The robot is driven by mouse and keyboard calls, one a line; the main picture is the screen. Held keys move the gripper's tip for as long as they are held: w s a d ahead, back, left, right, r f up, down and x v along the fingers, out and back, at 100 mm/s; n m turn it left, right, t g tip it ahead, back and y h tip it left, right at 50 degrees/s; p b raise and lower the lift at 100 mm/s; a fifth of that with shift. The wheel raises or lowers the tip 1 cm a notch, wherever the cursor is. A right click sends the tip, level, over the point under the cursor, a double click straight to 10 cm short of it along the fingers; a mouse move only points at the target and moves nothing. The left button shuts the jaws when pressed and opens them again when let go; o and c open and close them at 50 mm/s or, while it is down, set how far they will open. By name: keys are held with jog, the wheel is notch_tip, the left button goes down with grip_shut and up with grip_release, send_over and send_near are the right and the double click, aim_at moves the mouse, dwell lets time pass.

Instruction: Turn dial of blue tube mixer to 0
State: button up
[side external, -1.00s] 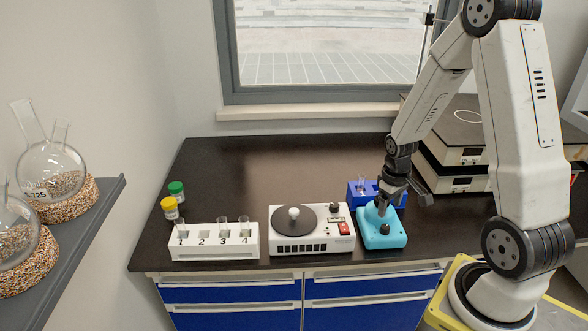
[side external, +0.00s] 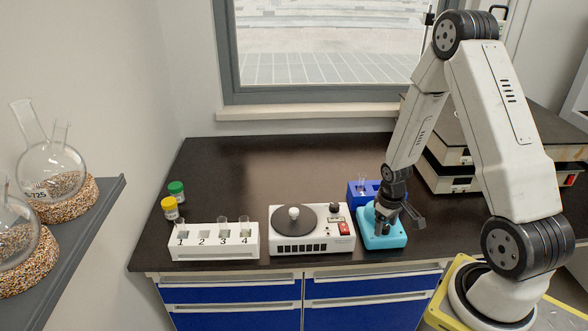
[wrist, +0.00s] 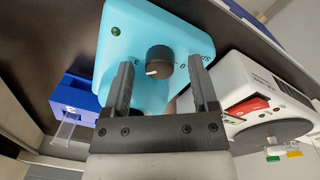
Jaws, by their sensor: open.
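The blue tube mixer (side external: 372,239) stands near the front edge of the bench; it fills the top of the wrist view (wrist: 145,30). Its black dial (wrist: 159,60) has a white pointer line aimed to the lower left in the wrist view. A "0" mark shows to the right of the dial. My gripper (wrist: 165,84) is open, with one finger on each side of the dial and a gap between; I cannot tell if either finger touches it. In the side view my gripper (side external: 383,228) is over the mixer's front and hides its dial.
A white stirrer (side external: 312,243) with a red switch stands just left of the mixer. A blue rack (side external: 356,192) with a tube is behind it. A white numbered rack (side external: 214,252) and green and yellow capped jars (side external: 176,189) are farther left. The back of the bench is clear.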

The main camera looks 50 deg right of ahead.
jog(key=shift+f, duration=0.2)
jog(key=shift+c, duration=0.2)
grip_shut()
jog(key=shift+n, duration=2.3)
